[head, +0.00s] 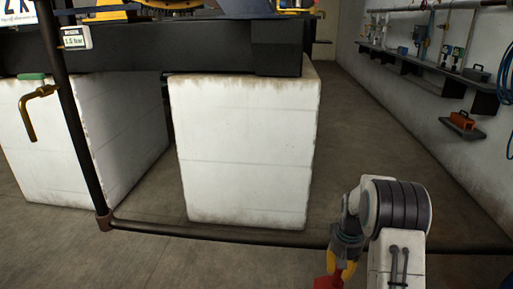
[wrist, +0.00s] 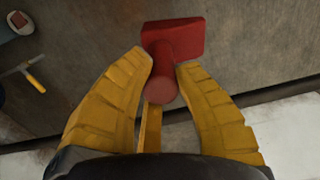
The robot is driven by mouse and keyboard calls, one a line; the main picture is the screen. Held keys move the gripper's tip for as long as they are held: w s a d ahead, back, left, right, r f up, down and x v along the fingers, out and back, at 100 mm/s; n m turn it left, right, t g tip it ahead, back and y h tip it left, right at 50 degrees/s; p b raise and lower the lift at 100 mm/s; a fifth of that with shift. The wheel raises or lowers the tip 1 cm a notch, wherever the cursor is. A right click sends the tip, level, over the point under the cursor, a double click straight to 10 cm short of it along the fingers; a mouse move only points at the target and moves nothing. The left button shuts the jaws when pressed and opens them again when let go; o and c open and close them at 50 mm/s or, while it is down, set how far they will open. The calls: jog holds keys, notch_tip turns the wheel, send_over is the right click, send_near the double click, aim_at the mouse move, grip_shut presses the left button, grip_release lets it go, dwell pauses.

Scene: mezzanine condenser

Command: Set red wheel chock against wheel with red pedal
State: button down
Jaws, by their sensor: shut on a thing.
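My gripper (wrist: 164,62) has its yellow fingers shut on the round grip of the red wheel chock (wrist: 176,38). The chock's flat block sticks out beyond the fingertips over grey floor. In the head view my gripper (head: 345,272) points down at the bottom edge, and part of the red chock (head: 327,282) shows there. At the wrist view's upper left, a dark round part carries a small brownish-red piece (wrist: 18,19); I cannot tell whether this is the red pedal. Below it is a yellow lever-like piece (wrist: 36,84). No wheel is clearly seen.
A dark rail (head: 220,237) runs low across the floor, joined to an upright post (head: 72,130). Behind stand white blocks (head: 245,150) under a dark beam (head: 130,48). A wall shelf (head: 430,72) holds tools at right. Open floor lies between the blocks and that wall.

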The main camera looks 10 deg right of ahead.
jog(key=w+a+r+n+p, duration=0.15)
jog(key=a+r, duration=0.25)
jog(key=a, duration=0.4)
jog(key=a+r+n+b, duration=0.1)
jog(key=a+r+n, duration=0.15)
jog(key=a, duration=0.45)
notch_tip(320, 180, up, 27)
jog(key=s+p, duration=0.1)
jog(key=p, duration=3.3)
jog(key=shift+s+m+p, duration=0.3)
jog(key=shift+s+p, duration=0.05)
jog(key=shift+p, duration=0.05)
jog(key=shift+d+f, duration=0.15)
